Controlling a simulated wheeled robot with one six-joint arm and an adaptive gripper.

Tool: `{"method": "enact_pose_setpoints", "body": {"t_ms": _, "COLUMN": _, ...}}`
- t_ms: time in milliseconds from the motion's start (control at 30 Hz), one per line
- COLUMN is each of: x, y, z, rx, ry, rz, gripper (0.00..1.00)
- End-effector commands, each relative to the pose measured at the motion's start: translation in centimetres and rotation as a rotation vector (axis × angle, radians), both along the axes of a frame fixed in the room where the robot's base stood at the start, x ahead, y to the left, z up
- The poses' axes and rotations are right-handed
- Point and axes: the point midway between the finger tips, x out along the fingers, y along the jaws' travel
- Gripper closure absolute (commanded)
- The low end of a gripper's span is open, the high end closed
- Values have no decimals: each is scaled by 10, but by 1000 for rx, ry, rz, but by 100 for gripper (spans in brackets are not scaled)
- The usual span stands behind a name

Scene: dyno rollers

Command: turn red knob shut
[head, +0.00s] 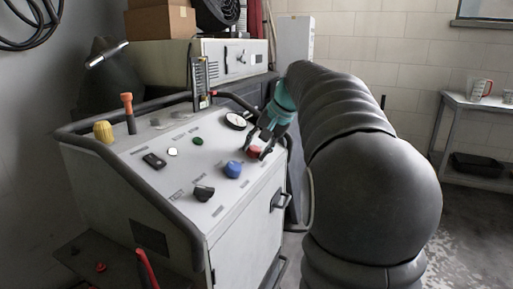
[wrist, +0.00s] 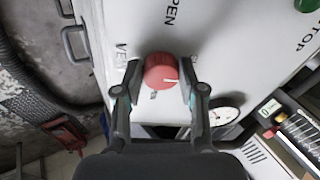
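The red knob (head: 254,152) is on the sloped white top of the console, near its right edge. In the wrist view the red knob (wrist: 161,72) has a white pointer line toward the right of the picture. "OPEN" is printed above it there; a label at its left and one below it are partly covered. My gripper (head: 262,140) is down at the knob, one finger on each side. In the wrist view my gripper (wrist: 161,76) is open, with a thin gap seeming to show beside each fingertip; contact is hard to tell.
A blue knob (head: 233,169) and a black knob (head: 203,193) sit nearby on the panel. A round gauge (head: 236,121) and a green button (head: 197,141) are farther back. A dark rail (head: 165,205) edges the console. A side table (head: 480,104) stands at the right wall.

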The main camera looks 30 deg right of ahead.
Motion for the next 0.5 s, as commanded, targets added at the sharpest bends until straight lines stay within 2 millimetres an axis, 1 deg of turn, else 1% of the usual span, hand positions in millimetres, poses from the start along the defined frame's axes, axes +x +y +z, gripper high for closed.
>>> {"method": "enact_pose_setpoints", "body": {"t_ms": 33, "x": 0, "y": 0, "z": -1, "rx": 0, "ry": 2, "rz": -1, "gripper": 45}}
{"method": "enact_pose_setpoints", "body": {"t_ms": 67, "x": 0, "y": 0, "z": -1, "rx": 0, "ry": 2, "rz": -1, "gripper": 37}}
{"method": "enact_pose_setpoints", "body": {"t_ms": 367, "x": 0, "y": 0, "z": 1, "rx": 1, "ry": -1, "rz": -1, "gripper": 37}}
{"method": "enact_pose_setpoints", "body": {"t_ms": 500, "x": -3, "y": -3, "z": 8, "rx": 0, "ry": -2, "rz": -2, "gripper": 37}}
